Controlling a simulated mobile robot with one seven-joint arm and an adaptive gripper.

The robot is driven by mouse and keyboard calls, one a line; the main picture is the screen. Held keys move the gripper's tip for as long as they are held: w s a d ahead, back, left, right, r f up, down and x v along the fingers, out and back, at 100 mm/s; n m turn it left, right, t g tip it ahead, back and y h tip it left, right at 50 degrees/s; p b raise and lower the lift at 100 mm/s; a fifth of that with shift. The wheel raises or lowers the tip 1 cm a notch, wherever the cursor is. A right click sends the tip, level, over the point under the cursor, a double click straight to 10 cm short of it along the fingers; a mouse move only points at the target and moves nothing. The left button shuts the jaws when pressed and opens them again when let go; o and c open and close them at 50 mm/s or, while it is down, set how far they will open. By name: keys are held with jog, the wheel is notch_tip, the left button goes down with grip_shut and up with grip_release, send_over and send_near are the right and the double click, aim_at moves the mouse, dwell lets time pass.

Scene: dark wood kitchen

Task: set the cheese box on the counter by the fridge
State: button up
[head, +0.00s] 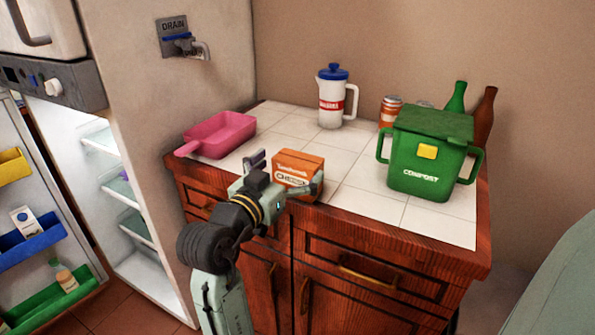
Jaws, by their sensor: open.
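The cheese box (299,167) is a small orange carton with a white label band. It stands upright at the front edge of the white tiled counter (340,157), beside the fridge (130,100). My gripper (287,172) is open, with one finger at the left of the box and the other at its right side. The arm hides the lower front of the box, so I cannot tell whether the fingers touch it.
A pink pan (222,134) lies at the counter's left. A white jug (334,98) stands at the back, near an orange can (390,112). A green compost bin (427,155) and bottles (484,117) occupy the right. The fridge door (45,220) hangs open at left.

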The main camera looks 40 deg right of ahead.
jog(key=x, duration=0.3)
jog(key=shift+w+d+p, duration=0.1)
jog(key=shift+d+p, duration=0.2)
jog(key=shift+p, duration=0.1)
jog(key=shift+r, duration=0.1)
jog(key=c, duration=1.4)
